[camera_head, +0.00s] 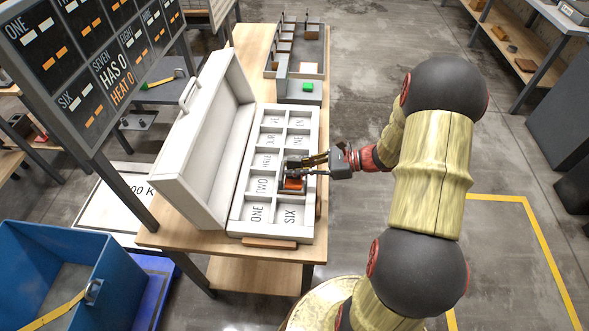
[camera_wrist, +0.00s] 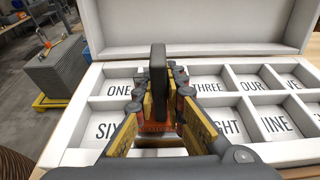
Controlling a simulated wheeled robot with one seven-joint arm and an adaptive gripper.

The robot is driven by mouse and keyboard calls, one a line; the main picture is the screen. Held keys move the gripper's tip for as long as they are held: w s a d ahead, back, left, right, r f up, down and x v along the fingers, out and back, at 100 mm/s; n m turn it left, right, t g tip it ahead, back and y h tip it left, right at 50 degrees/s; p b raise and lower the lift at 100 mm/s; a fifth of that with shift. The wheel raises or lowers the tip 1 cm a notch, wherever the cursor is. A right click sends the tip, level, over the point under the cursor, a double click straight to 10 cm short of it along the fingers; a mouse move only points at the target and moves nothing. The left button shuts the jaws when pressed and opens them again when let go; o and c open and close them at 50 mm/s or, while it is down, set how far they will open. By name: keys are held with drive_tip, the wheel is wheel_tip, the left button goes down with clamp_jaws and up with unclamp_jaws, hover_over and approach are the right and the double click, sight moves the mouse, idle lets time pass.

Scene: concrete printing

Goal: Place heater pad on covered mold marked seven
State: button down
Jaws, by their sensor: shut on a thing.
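A white box (camera_head: 236,227) with its lid (camera_head: 192,150) tilted open stands on the wooden table. Its two rows of compartments bear number words; SIX (camera_head: 290,214) is at the near right. My gripper (camera_head: 304,172) is over the compartment between SIX and EIGHT, whose label is hidden. It is shut on a dark upright piece (camera_wrist: 158,85) with an orange-red base (camera_wrist: 152,127), apparently the heater pad; the orange also shows in the head view (camera_head: 293,184). I cannot tell whether the base touches the floor below it. No covered mold is clearly identifiable.
A grey tray (camera_head: 321,58) with compartments and a grey block bearing a green piece (camera_head: 308,87) stand at the table's far end. A dark board (camera_head: 95,65) at left reads SEVEN HAS 0 HEAT 0. A blue bin (camera_head: 95,245) is at lower left.

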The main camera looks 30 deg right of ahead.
drive_tip(key=c, duration=2.3)
unclamp_jaws()
drive_tip(key=shift+f, duration=0.1)
drive_tip(key=o, duration=0.5)
drive_tip(key=shift+c, duration=0.2)
